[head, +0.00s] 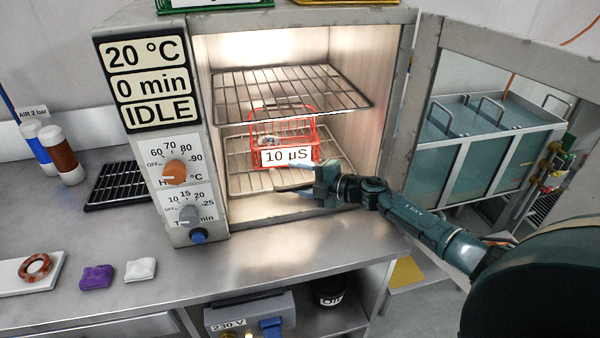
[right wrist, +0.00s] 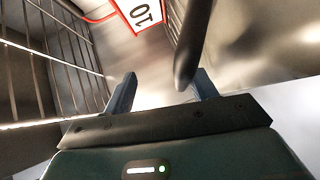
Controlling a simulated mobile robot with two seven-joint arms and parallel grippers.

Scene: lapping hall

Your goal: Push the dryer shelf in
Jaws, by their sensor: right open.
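The dryer (head: 210,150) stands open on the bench. The lower wire shelf (head: 245,182) bears a red basket (head: 312,133) labelled 10 µS, with something small inside. My right gripper (head: 287,179) is open and empty at the dryer's mouth, in front of the lower shelf and just below the basket's label. In the right wrist view, the open fingers (right wrist: 164,92) show with a dark bar close by, shelf wires at left and the basket's label (right wrist: 142,12) beyond. Whether the fingers touch a shelf is unclear. My left gripper is out of view.
The dryer door (head: 425,95) is swung open at right, beside my right arm. Blue-green tanks (head: 490,135) stand behind it. On the bench at left are bottles (head: 60,155), a black rack (head: 120,185) and small pieces. The bench front before the dryer is clear.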

